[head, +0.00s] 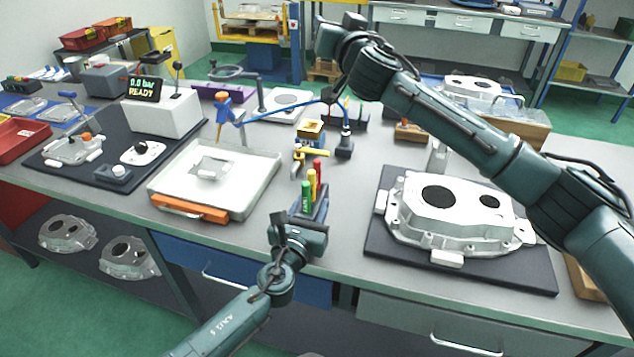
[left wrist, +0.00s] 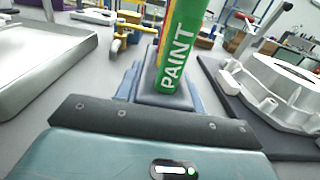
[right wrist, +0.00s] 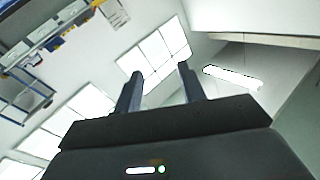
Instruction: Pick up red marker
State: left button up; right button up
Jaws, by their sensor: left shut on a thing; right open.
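The red marker (head: 317,166) stands upright at the back of a row in a small blue-grey marker rack (head: 322,206). A yellow marker (head: 312,183) and a green marker (head: 306,198) stand in front of it. In the left wrist view the green marker (left wrist: 180,45) is large and close, and hides most of the red one behind it. My left gripper (head: 293,222) is low at the rack's near end; it appears shut on the rack (left wrist: 165,101), below the green marker. My right gripper (right wrist: 160,85) is open and empty, facing the windows and ceiling.
A white tray (head: 262,165) with an orange handle lies left of the rack. A large casting (head: 455,220) on a dark mat lies to the right. Yellow clamps (head: 305,155) and a small stand (head: 345,145) are behind. Bare tabletop shows between rack and mat.

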notch_tip(320, 180, down, 4)
jog(key=m+g+h, duration=0.2)
jog(key=g+h, duration=0.1)
jog(key=n+g+h, duration=0.1)
jog(key=n+g, duration=0.1)
jog(key=g, duration=0.9)
send_near(317, 162)
jog(key=x, duration=0.6)
jog(key=shift+s+d+f, duration=0.1)
jog(key=shift+s+d, duration=0.05)
jog(key=shift+x, duration=2.95)
jog(key=shift+c, duration=0.3)
grip_shut()
